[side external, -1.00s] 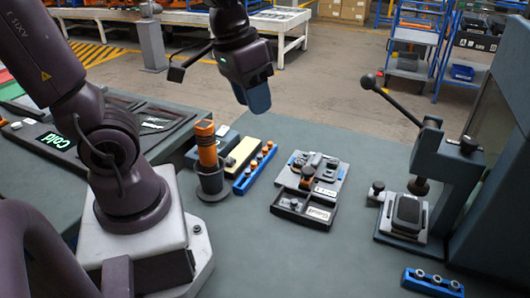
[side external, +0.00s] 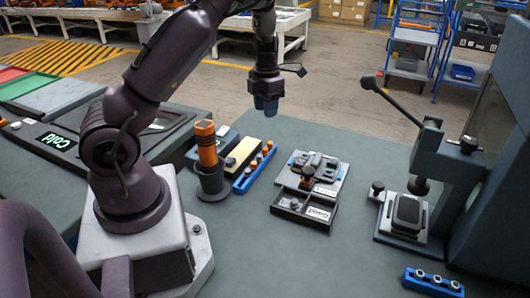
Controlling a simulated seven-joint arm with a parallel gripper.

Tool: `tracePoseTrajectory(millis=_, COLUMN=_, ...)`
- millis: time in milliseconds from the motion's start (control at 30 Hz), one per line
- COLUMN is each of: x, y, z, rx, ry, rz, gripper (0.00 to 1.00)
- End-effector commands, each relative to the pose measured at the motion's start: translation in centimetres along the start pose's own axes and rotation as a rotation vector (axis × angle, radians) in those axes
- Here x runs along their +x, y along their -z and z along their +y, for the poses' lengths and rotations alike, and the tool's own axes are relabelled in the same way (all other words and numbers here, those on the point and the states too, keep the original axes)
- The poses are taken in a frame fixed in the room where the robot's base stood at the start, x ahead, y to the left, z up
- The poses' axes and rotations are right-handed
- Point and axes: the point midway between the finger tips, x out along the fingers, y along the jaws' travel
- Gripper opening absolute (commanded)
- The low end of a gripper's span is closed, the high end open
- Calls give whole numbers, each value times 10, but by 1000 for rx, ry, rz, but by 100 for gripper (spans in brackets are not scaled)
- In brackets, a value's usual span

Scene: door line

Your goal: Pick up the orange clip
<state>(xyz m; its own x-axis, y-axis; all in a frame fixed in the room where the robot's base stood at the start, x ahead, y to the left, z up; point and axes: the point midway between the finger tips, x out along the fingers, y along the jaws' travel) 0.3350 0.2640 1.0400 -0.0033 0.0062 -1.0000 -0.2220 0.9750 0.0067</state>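I cannot single out the orange clip with certainty. Small orange pieces (side external: 267,149) sit in a row on a narrow blue rack (side external: 243,184) left of the table's middle. Another small orange part (side external: 307,184) shows under a dark knob on the grey fixture (side external: 328,180). My gripper (side external: 267,112) points down, well above the table and behind the rack and fixture in the picture. Its fingers are blue-grey, and no held object is visible. The gap between the fingers is too small to make out.
An orange and black tool (side external: 206,142) stands in a dark cup (side external: 212,185) beside my arm. A yellow-topped block (side external: 243,152) is next to the rack. A lever press (side external: 440,150) stands at right, with a blue strip (side external: 433,281) in front. The front middle table is clear.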

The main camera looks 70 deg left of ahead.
Motion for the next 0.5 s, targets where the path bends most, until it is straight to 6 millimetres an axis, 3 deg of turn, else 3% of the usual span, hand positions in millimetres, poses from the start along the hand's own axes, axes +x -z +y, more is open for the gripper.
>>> tracePoseTrajectory(millis=100, x=0, y=0, z=-2, rx=-128, ry=7, rz=-3, gripper=38)
tracePoseTrajectory(millis=233, x=8, y=0, z=-2, rx=-173, ry=7, rz=0, gripper=38)
tracePoseTrajectory(millis=500, x=58, y=1, z=-2, rx=-173, ry=6, rz=3, gripper=38)
